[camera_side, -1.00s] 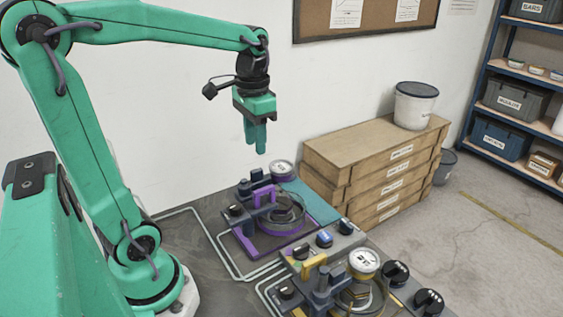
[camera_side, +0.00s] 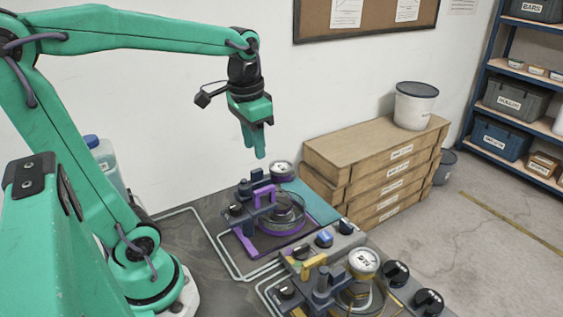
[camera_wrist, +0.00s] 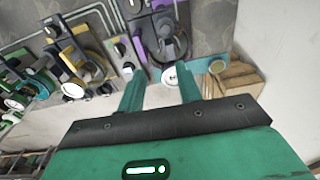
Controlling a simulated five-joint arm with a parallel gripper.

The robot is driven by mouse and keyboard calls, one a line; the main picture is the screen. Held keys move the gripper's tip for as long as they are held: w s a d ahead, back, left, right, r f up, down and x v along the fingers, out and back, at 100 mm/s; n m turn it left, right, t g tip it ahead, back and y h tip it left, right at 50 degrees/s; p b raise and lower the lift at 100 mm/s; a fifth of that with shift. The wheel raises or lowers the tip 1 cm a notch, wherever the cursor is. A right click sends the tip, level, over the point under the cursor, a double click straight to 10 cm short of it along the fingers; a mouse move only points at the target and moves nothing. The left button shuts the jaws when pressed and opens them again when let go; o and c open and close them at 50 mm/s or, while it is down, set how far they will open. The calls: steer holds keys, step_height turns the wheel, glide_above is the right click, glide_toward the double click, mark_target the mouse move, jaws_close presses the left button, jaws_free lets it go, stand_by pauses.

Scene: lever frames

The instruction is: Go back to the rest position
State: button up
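My gripper (camera_side: 256,154) hangs in the air in the side view, fingers pointing down, above and behind the fixture with the purple handle (camera_side: 264,196). Clear space shows between the fingertips and the fixture. In the wrist view the two green fingers of my gripper (camera_wrist: 160,76) stand apart with nothing held between them. The purple-handled fixture also shows beyond the fingers in the wrist view (camera_wrist: 165,38).
A yellow-handled fixture (camera_side: 313,263) with a white gauge (camera_side: 363,261) and dark knobs stands at the front. Stacked wooden boxes (camera_side: 371,165) carry a white bucket (camera_side: 415,106). A blue-capped bottle (camera_side: 103,160) stands behind my arm, by the wall.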

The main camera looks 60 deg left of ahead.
steer(key=s+d+f+t, duration=0.1)
steer(key=s+d+t, duration=0.3)
steer(key=s+d, duration=0.1)
steer(key=shift+s+d+t, duration=0.3)
steer(key=shift+d, duration=0.25)
